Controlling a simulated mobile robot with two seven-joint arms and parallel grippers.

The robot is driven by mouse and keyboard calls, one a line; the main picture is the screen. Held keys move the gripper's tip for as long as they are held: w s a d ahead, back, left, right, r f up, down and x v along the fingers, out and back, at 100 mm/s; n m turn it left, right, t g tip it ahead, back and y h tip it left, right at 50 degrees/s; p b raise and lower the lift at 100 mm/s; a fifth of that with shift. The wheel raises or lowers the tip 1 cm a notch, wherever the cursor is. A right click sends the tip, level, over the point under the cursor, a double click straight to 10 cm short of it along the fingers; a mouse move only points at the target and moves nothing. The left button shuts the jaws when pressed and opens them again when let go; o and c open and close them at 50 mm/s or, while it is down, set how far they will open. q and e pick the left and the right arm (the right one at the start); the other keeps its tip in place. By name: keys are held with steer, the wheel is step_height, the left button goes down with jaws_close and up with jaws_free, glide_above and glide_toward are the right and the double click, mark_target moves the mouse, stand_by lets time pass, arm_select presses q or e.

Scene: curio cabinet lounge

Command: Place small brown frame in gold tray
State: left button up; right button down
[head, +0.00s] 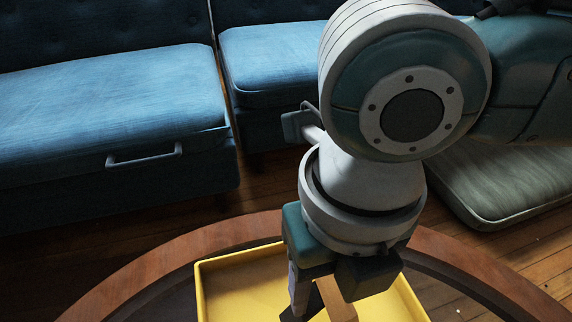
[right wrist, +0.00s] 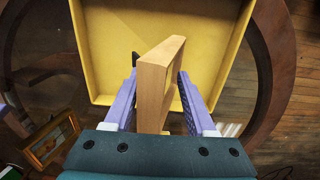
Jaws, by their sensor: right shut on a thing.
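The small brown frame (right wrist: 154,88) is a light wooden rectangle, standing upright between the purple fingers of my right gripper (right wrist: 158,78) in the right wrist view. The gripper is shut on it. In the head view the frame (head: 336,298) shows partly below my right gripper (head: 314,303). The gold tray (head: 199,290) is a yellow, square-sided tray on the round table, cut off by the lower edge. Its walls also show in the right wrist view (right wrist: 94,50). The frame is over the tray; I cannot tell whether it touches the floor. My left gripper is not in view.
The round table has a brown wooden rim (head: 150,268) and a dark top. An ornate gold picture frame (right wrist: 50,145) lies at the lower left in the right wrist view. Blue sofa seats (head: 110,95) stand behind the table, and a grey cushion (head: 500,185) is at right.

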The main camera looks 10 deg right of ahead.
step_height(320, 180, down, 3)
steer(key=shift+f+b, duration=0.1)
steer(key=shift+b, duration=0.6)
steer(key=shift+c, duration=1.1)
jaws_free()
